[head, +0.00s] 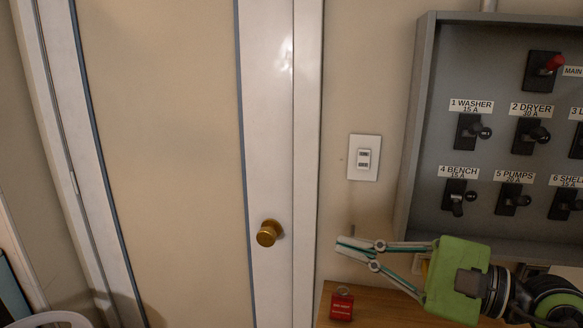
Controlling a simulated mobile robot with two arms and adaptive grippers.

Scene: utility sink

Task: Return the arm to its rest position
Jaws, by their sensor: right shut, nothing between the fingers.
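My right gripper (359,251), with a green body and thin pale fingers, reaches in from the lower right. Its fingers point left and are shut with nothing between them. It is in front of the wall, above a wooden surface (385,312) and below the grey breaker panel (420,120). It does not appear to touch anything. My left gripper is not in view.
A red padlock-like item (342,304) is on the wooden surface below my gripper. The panel has several labelled black switches and a red-handled main switch (550,65). A white wall switch (364,158) and a door with a brass knob (268,233) are to the left.

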